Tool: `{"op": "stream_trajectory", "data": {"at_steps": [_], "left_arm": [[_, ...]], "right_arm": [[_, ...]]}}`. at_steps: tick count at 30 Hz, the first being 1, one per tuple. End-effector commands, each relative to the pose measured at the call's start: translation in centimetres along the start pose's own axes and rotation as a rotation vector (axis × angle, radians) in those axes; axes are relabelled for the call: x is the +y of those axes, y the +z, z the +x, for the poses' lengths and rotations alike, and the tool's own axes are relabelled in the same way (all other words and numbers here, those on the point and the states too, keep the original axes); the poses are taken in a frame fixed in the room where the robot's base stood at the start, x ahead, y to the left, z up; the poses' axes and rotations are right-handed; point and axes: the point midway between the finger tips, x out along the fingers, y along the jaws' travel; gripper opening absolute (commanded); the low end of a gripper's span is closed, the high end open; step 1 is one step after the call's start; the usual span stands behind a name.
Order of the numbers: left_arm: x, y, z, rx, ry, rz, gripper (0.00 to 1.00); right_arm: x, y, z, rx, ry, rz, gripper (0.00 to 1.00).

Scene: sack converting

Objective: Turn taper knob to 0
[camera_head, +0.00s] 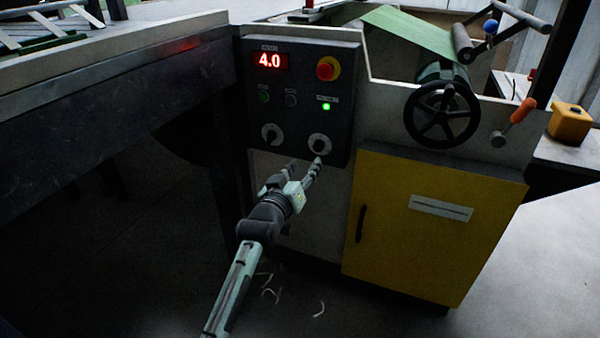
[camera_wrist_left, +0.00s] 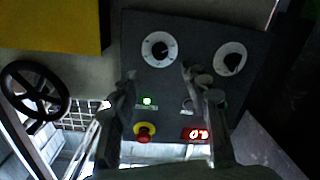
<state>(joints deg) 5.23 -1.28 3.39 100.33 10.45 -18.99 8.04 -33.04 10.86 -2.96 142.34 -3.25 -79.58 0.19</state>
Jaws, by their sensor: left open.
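A dark control panel (camera_head: 298,100) carries two dark knobs on white dials along its bottom edge, a left knob (camera_head: 272,134) and a right knob (camera_head: 320,144). Their labels are too small to read, so I cannot tell which is the taper knob. My left gripper (camera_head: 304,166) is open just below and in front of the right knob. The left wrist view is upside down; there the right knob (camera_wrist_left: 160,49) lies ahead of the gap between my fingers (camera_wrist_left: 160,76), and the left knob (camera_wrist_left: 232,60) lies outside them. No contact is visible.
The panel also has a red emergency button (camera_head: 327,68), a lit green button (camera_head: 326,106) and two small buttons. A black handwheel (camera_head: 441,114) and an orange-handled lever (camera_head: 515,120) are to the right. A yellow cabinet (camera_head: 430,225) stands below, a dark table (camera_head: 110,120) left.

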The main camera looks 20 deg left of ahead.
Motion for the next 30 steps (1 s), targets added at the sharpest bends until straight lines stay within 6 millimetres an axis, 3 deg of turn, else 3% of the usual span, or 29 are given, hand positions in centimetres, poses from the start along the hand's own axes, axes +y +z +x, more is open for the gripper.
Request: {"op": "stream_trajectory", "data": {"at_steps": [6,23,26,30], "left_arm": [[0.0,0.0,-2.3,-0.001,0.000,0.000,0.46],[-0.1,0.5,-2.8,-0.019,-0.004,0.008,0.46],[-0.9,3.0,-4.2,-0.109,-0.021,0.047,0.46],[-3.4,9.5,-9.1,-0.366,-0.071,0.160,0.46]], "right_arm": [[0.0,0.0,0.0,-0.001,0.000,0.000,0.40],[0.0,0.1,0.1,-0.004,0.000,0.000,0.40],[0.1,0.4,0.7,-0.024,-0.001,0.001,0.40],[0.2,1.6,2.6,-0.078,-0.004,0.004,0.40]]}}
